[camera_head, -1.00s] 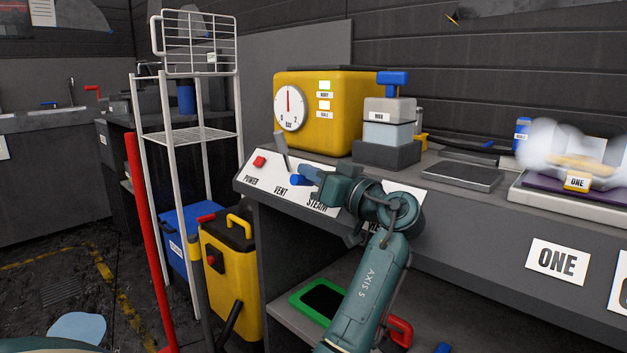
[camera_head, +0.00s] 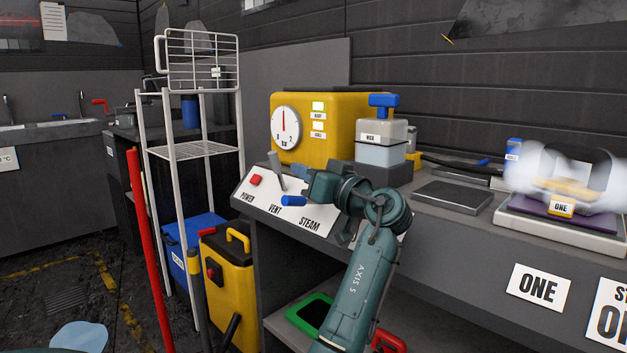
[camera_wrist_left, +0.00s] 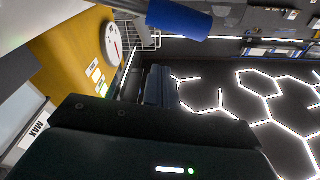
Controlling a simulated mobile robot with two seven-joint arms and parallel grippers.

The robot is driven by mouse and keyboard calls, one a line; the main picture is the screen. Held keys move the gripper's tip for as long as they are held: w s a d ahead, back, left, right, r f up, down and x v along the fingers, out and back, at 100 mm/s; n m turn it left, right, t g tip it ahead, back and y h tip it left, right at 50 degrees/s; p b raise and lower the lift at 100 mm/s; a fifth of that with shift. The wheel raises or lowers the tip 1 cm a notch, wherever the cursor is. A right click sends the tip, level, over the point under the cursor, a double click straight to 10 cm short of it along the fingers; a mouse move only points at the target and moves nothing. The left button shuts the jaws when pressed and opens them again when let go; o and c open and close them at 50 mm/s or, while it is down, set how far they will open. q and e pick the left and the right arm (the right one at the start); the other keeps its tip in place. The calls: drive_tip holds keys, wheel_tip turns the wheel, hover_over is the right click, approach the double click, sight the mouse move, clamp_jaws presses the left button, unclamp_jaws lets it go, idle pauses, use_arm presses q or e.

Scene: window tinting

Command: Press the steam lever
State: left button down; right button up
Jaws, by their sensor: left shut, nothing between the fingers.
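The control panel (camera_head: 267,212) slopes at the bench front, labelled POWER, VENT and STEAM. The steam lever (camera_head: 293,201) shows as a blue cylindrical handle above the STEAM label, its right part close to my arm. In the left wrist view a blue cylinder (camera_wrist_left: 180,18), apparently the same handle, is at the top. My left gripper (camera_head: 301,172) is shut and empty, just above and behind the blue handle in the head view; I cannot tell if they touch. Its dark fingers (camera_wrist_left: 158,86) show in the wrist view. My right gripper is not in view.
A grey lever (camera_head: 276,170) stands left of my gripper, and a red button (camera_head: 256,180) is further left. A yellow machine (camera_head: 340,125) with a dial is behind. A water container (camera_head: 380,150) labelled MAX stands right. Steam (camera_head: 540,175) hangs over the far right.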

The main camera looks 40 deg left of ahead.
use_arm(q)
drive_tip(key=s+d+f, duration=0.1)
drive_tip(key=d, duration=0.8)
drive_tip(key=shift+d+f+p, duration=0.3)
drive_tip(key=shift+p, duration=0.05)
